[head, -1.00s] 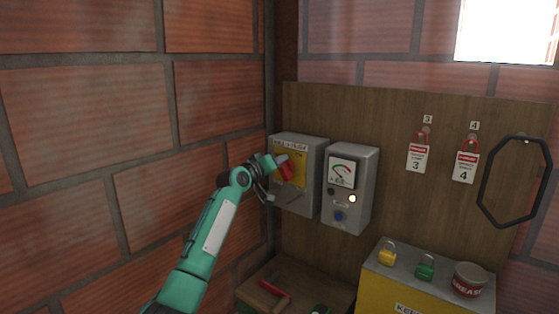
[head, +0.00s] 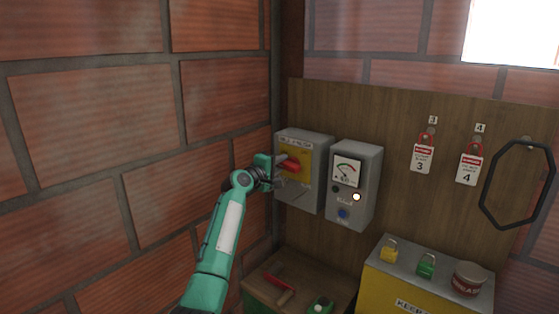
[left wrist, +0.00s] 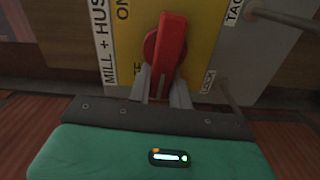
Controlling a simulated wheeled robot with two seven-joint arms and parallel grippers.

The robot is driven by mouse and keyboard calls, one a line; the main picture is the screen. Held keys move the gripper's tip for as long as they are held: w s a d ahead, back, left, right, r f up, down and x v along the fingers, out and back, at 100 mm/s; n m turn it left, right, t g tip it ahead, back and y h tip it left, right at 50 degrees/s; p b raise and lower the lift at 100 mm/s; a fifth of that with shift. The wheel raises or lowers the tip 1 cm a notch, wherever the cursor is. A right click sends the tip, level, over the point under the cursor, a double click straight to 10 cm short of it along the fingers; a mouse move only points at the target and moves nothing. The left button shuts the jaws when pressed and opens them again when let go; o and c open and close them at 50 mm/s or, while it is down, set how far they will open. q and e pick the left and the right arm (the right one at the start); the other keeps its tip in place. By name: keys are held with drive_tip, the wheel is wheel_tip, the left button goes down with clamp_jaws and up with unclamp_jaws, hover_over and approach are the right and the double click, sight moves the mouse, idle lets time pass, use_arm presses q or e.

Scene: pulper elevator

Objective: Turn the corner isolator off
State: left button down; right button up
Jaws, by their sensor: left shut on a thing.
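The corner isolator is a grey box (head: 318,160) with a yellow face plate and a red rotary handle (head: 291,166), mounted by the brick corner. My left gripper (head: 277,172) is at the box front, shut on the red handle. In the left wrist view, the red handle (left wrist: 168,52) stands between the two grey fingers (left wrist: 163,92). The plate's lettering is turned sideways there, so the handle lies about level across the box. "ON" shows on the plate; a second label is partly hidden by the fingers. My right gripper is out of view.
A grey meter box (head: 354,185) with a lit white lamp and blue knob sits close on the right. Red-clipped tags (head: 422,158) and a black loop (head: 518,182) hang on the board. Padlocks (head: 389,251) and a tin (head: 470,278) stand on a yellow box below.

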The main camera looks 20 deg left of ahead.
use_arm(q)
drive_tip(key=shift+d+f+n, duration=0.45)
drive_tip(key=shift+f+n, duration=0.05)
drive_tip(key=shift+f, duration=0.1)
drive_tip(key=c, duration=1.3)
unclamp_jaws()
drive_tip(key=shift+s+d+r, duration=0.1)
drive_tip(key=shift+d+r, duration=0.1)
drive_tip(key=shift+r, duration=0.1)
drive_tip(key=shift+s+a+f, duration=0.1)
drive_tip(key=shift+s+a, duration=0.25)
drive_tip(key=b+v, duration=0.1)
drive_tip(key=v, duration=0.3)
drive_tip(key=b+v, duration=0.2)
drive_tip(key=v, duration=0.2)
drive_tip(key=b+v, duration=0.1)
drive_tip(key=v, duration=0.4)
drive_tip(key=shift+d+r+b, duration=0.1)
drive_tip(key=shift+r+b, duration=0.15)
drive_tip(key=shift+b, duration=0.05)
